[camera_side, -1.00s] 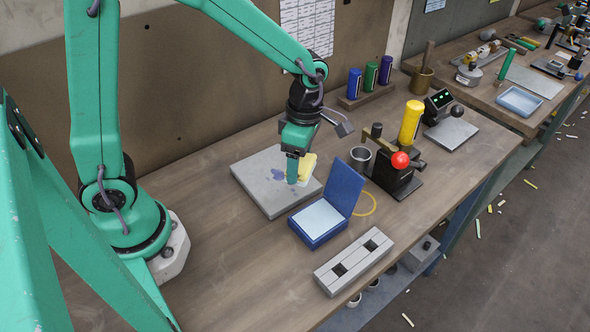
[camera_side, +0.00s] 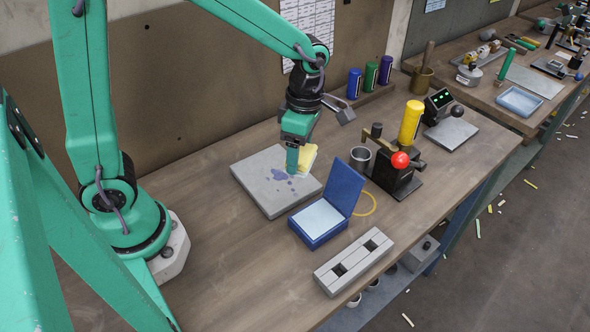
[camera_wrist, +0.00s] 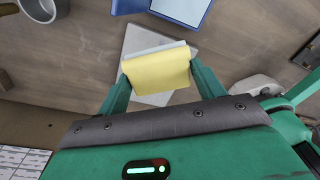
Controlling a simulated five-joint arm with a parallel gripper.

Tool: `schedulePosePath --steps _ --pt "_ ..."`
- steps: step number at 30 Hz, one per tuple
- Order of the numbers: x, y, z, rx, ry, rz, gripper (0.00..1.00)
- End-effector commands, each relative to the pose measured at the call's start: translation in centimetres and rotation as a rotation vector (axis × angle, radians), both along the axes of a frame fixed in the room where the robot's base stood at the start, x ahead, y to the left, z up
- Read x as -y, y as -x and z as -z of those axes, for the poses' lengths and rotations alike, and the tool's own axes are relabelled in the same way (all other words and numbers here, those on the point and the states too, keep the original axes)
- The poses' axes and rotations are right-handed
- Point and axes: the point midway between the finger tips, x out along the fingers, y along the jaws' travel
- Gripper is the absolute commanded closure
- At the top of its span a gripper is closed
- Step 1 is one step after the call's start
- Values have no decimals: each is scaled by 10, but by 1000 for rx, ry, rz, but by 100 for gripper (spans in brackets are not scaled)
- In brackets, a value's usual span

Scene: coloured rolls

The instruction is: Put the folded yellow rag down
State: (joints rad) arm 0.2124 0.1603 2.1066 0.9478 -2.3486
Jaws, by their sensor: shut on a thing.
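The folded yellow rag (camera_wrist: 160,73) is between the two fingers of my gripper (camera_wrist: 160,82) in the wrist view. My gripper is shut on it, with a finger at each side. In the side view my gripper (camera_side: 296,160) points down over the back right part of a grey slab (camera_side: 268,199), and the rag (camera_side: 307,158) shows partly behind the fingers. The rag looks just above the slab; whether it touches cannot be told. Purple-blue stains (camera_side: 281,174) mark the slab to the left of the fingers.
An open blue box (camera_side: 319,222) stands right of the slab. The bench in front of the slab is clear.

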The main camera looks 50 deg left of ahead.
Motion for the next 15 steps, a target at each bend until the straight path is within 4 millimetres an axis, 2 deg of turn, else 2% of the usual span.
schedulePosePath --steps 8,15 --pt "11 8 1 2 1 30 58" --pt "40 34 5 9 1 118 58"
